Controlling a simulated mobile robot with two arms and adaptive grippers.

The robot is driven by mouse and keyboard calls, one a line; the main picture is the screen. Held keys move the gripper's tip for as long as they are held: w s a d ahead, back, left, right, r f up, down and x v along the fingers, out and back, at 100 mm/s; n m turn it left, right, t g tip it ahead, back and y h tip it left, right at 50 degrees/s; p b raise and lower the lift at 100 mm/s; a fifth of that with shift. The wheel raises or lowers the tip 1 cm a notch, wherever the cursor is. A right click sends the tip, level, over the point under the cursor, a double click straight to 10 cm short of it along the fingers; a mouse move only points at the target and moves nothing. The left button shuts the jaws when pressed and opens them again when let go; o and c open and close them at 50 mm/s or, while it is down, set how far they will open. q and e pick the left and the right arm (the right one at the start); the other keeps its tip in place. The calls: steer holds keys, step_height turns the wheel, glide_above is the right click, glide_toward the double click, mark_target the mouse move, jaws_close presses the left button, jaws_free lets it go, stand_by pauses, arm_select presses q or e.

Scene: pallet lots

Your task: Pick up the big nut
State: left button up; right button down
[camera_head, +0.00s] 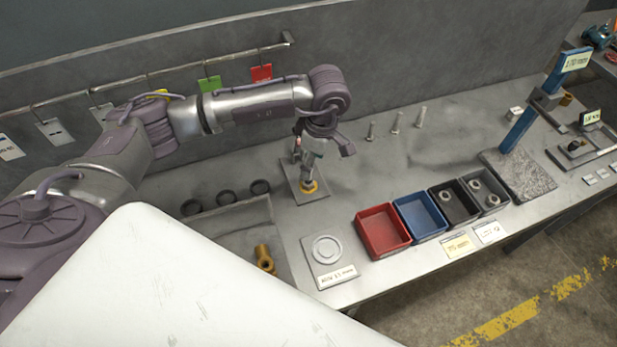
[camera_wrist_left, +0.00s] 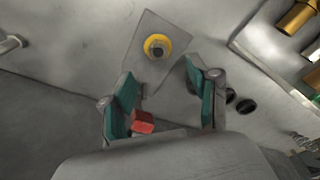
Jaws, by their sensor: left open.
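My left gripper (camera_head: 320,148) points down above a grey plate (camera_head: 316,199) on the bench. In the left wrist view its two teal fingers (camera_wrist_left: 163,100) are apart, with nothing clasped between them. A yellow ring with a dark centre (camera_wrist_left: 157,47) lies on the plate, ahead of the fingertips; it also shows in the head view (camera_head: 309,186). Ring-shaped nuts lie in the black bin (camera_head: 462,217) and the grey bin (camera_head: 494,208), far to the right of the gripper. I cannot tell which piece is the big nut. My right gripper is not in view.
A red bin (camera_head: 383,247) and a blue bin (camera_head: 420,232) stand by the front edge. A tray holds a brass part (camera_head: 264,258). Several dark rings lie behind it. Upright bolts (camera_head: 395,122) stand at the back. A red block (camera_wrist_left: 142,122) shows near the left finger.

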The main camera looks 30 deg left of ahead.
mark_target(308, 182)
arm_select(q)
step_height(308, 182, down, 3)
steer(key=shift+a+r, duration=0.1)
steer(key=shift+a, duration=0.05)
steer(key=shift+a+f, duration=0.1)
steer(key=shift+f, duration=0.25)
steer(key=shift+f+p, duration=0.55)
steer(key=shift+p, duration=0.1)
steer(key=f, duration=0.2)
steer(key=f+p, duration=0.1)
steer(key=shift+w+a+f, duration=0.1)
steer(key=shift+a+f, duration=0.2)
steer(key=shift+f, duration=0.35)
steer(key=shift+c, duration=0.6)
steer(key=c, duration=0.8)
jaws_close()
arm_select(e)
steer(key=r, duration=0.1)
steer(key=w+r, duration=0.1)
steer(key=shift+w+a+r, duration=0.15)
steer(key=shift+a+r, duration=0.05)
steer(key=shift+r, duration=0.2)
